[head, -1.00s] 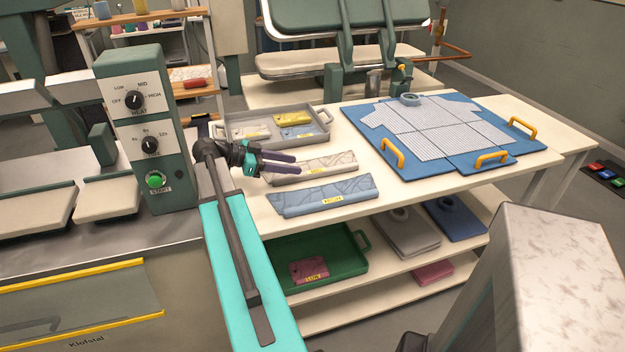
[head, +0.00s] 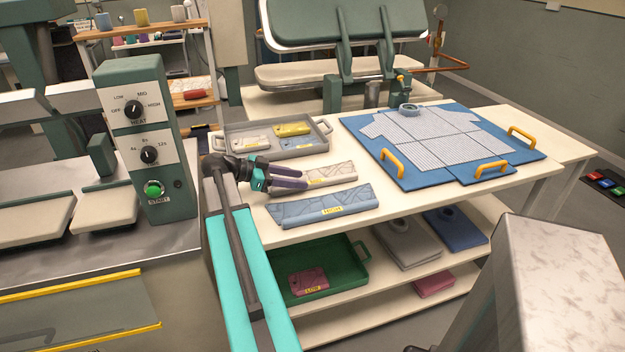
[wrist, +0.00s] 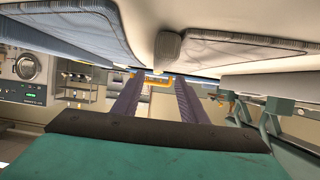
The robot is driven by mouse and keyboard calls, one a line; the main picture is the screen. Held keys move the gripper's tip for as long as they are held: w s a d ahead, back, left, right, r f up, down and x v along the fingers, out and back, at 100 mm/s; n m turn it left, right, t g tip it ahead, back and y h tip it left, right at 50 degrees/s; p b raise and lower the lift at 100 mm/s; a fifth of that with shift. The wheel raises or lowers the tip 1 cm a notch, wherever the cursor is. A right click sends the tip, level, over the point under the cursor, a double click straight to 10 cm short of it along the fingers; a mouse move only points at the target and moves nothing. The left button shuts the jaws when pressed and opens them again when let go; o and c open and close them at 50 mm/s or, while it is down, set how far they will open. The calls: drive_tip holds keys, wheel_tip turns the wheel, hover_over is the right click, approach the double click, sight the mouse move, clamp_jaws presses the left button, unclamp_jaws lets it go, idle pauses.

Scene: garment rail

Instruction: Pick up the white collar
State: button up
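The white collar (head: 332,173), a pale, patterned flat piece with a yellow label, lies on the cream table. My gripper (head: 304,179) is at its left end in the head view, the purple fingers covering part of it. The fingers are apart, and nothing shows between them. In the wrist view a pale patterned piece (wrist: 245,48) fills the upper right, above my gripper (wrist: 160,82); it looks like the white collar. I cannot tell whether the fingers touch it.
A blue patterned piece (head: 320,206) labelled HIGH lies just in front of the collar. A grey tray (head: 322,128) with small white, yellow and blue pieces stands behind. A blue board (head: 505,170) with yellow handles is to the right. A green tray (head: 345,285) is below.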

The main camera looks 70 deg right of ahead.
sight(315, 181)
drive_tip(key=shift+p+x, duration=0.85)
drive_tip(key=shift+x, duration=1.7)
drive_tip(key=shift+s+r, duration=0.15)
clamp_jaws()
